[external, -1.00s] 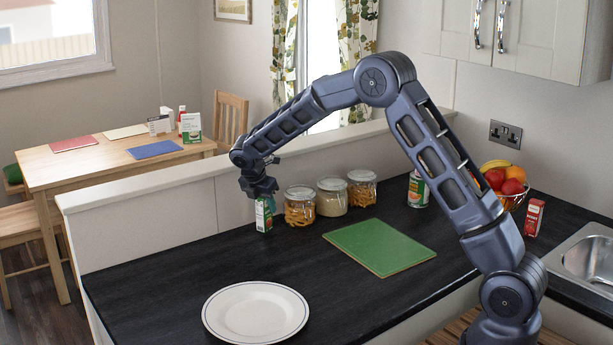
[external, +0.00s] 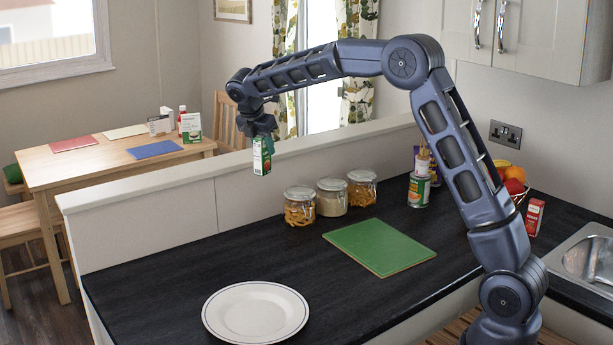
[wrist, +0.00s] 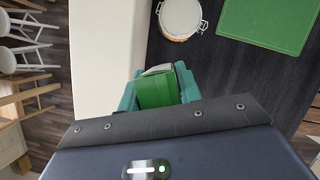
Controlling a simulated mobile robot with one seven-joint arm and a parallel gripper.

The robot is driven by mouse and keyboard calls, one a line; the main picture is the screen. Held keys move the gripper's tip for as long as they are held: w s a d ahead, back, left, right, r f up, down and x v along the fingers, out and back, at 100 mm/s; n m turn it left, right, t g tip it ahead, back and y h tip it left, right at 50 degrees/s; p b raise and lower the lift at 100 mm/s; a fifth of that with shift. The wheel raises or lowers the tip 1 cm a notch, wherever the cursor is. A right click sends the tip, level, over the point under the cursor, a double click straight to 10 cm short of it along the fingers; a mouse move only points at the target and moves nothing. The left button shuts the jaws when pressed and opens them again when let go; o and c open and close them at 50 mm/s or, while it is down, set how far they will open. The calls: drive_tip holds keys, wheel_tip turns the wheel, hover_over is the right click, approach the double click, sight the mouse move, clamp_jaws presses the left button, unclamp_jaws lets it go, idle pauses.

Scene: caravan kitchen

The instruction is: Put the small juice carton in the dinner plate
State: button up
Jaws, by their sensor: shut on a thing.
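The small juice carton (external: 262,156), green and white, hangs upright in my gripper (external: 262,138), well above the counter in front of the low partition. In the wrist view its green top (wrist: 157,91) sits between the two teal fingertips of my gripper (wrist: 159,90), which is shut on it. The dinner plate (external: 256,312), white with a dark rim line, lies empty at the front of the dark counter, below and nearer the camera than the carton.
Several glass jars (external: 332,197) stand along the partition (external: 150,187). A green cutting board (external: 379,247) lies right of the plate. A can (external: 419,190), a red carton (external: 534,217) and the sink (external: 590,258) are farther right. The counter left of the jars is clear.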

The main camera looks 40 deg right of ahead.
drive_tip(key=shift+s+a+r, duration=0.1)
drive_tip(key=shift+r, duration=0.1)
drive_tip(key=s+a+r+n+t+y, duration=0.15)
drive_tip(key=s+a+n, duration=0.25)
drive_tip(key=s+a, duration=1.05)
drive_tip(key=s+a+f+n+y, duration=0.1)
drive_tip(key=s+a+n, duration=0.25)
drive_tip(key=s, duration=0.75)
drive_tip(key=s+a+n, duration=0.2)
drive_tip(key=s+a, duration=0.2)
drive_tip(key=s, duration=0.6)
drive_tip(key=shift+t, duration=0.45)
wheel_tip(320, 180, down, 20)
drive_tip(key=shift+r, duration=0.2)
drive_tip(key=shift+f, duration=0.1)
drive_tip(key=o, duration=1.1)
drive_tip(key=v, duration=1.2)
